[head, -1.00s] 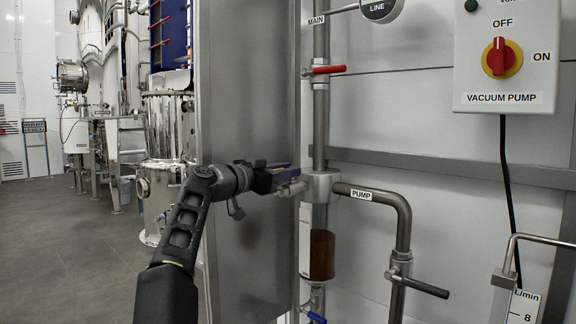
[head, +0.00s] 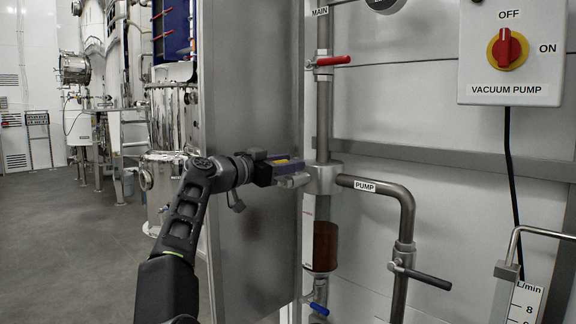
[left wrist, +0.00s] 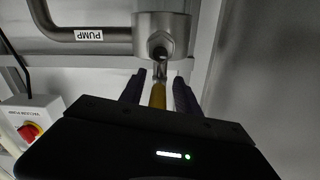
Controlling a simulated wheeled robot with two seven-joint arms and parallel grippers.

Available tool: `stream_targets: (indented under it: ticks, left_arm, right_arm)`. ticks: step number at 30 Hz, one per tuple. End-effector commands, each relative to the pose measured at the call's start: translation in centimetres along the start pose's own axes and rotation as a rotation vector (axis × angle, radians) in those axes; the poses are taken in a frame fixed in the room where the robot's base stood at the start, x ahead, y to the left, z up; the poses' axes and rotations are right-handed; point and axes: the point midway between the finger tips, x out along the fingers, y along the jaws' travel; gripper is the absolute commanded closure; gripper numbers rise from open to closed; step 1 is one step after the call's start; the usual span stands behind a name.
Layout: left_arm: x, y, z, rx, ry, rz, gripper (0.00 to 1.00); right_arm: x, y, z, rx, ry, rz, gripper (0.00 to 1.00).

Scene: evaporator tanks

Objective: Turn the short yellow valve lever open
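The short yellow valve lever (left wrist: 158,95) sticks out from the round metal valve body (left wrist: 162,38) toward me in the left wrist view. In the head view only a sliver of yellow (head: 284,161) shows at my left gripper, beside the valve body (head: 322,178) on the vertical pipe. My left gripper (left wrist: 158,90) has its two dark fingers on either side of the lever. A narrow gap seems to show on each side, so the fingers are around it but do not look closed on it. My right gripper is not in view.
A pipe labelled PUMP (head: 366,186) runs right from the valve body. A red lever (head: 332,61) sits above and a blue lever (head: 319,308) below. A black-handled valve (head: 427,278) is at lower right. A steel panel (head: 250,90) stands behind my left arm.

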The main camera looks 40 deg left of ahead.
Motion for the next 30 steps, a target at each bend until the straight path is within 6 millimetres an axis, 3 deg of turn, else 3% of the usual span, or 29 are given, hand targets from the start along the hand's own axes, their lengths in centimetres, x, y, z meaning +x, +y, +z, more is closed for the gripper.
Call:
stream_targets:
  ticks: [15, 30]
  left_arm:
    - [-7.1, -0.1, 0.3, 0.001, -0.003, -0.003, 0.61]
    - [-7.5, 0.0, 0.2, 0.0, -0.002, -0.001, 0.61]
  right_arm:
    - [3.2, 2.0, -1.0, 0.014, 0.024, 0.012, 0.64]
    - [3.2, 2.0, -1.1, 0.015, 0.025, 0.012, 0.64]
